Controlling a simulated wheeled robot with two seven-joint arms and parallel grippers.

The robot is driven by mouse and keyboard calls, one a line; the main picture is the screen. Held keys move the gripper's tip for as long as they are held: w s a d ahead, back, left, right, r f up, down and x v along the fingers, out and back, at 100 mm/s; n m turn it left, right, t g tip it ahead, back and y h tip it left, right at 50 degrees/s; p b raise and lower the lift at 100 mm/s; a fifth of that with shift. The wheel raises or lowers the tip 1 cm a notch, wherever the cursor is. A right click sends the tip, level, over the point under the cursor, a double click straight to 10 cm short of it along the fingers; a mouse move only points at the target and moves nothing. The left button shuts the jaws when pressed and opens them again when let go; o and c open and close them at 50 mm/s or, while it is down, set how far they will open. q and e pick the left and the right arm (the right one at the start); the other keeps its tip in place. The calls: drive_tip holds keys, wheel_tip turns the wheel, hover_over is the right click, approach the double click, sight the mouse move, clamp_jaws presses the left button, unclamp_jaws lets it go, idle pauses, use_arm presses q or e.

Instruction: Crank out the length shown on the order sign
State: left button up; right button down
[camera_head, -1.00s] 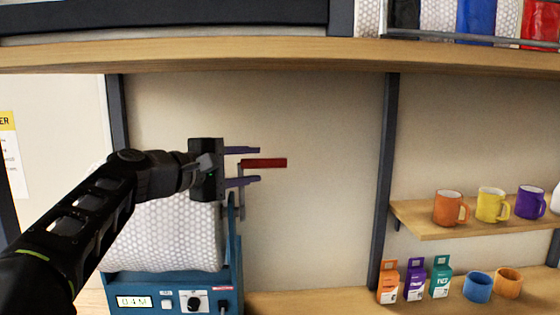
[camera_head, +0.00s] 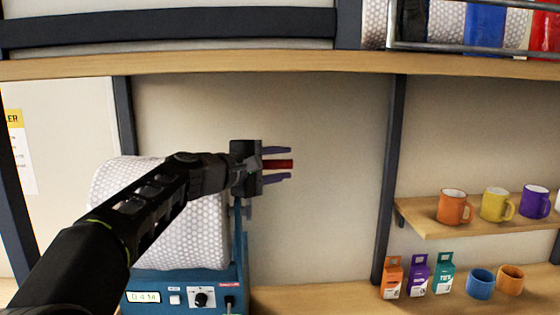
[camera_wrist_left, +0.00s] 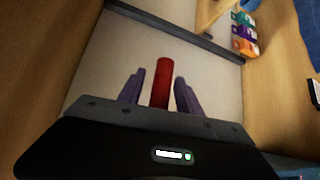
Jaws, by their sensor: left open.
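The blue dispensing machine (camera_head: 200,279) stands at the lower left with a large bubble-wrap roll (camera_head: 187,245) on it. Its display (camera_head: 142,297) reads about 0.4 M; the digits are small. The red crank handle (camera_head: 279,164) points right, and it also shows in the left wrist view (camera_wrist_left: 161,83). My left gripper (camera_head: 288,164) is open, with one finger above and one below the handle. In the left wrist view the handle stands between the two fingers (camera_wrist_left: 157,88), with gaps on both sides. The yellow-topped order sign (camera_head: 14,118) is cut off at the left edge. My right gripper is not in view.
A wooden shelf (camera_head: 240,66) runs overhead. On the right, several mugs (camera_head: 454,207) stand on a small shelf, with small boxes (camera_head: 417,275) and two cups (camera_head: 481,283) below. The wall right of the handle is bare.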

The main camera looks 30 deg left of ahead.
use_arm(q)
drive_tip(key=shift+c, duration=0.3)
clamp_jaws()
idle(1.1)
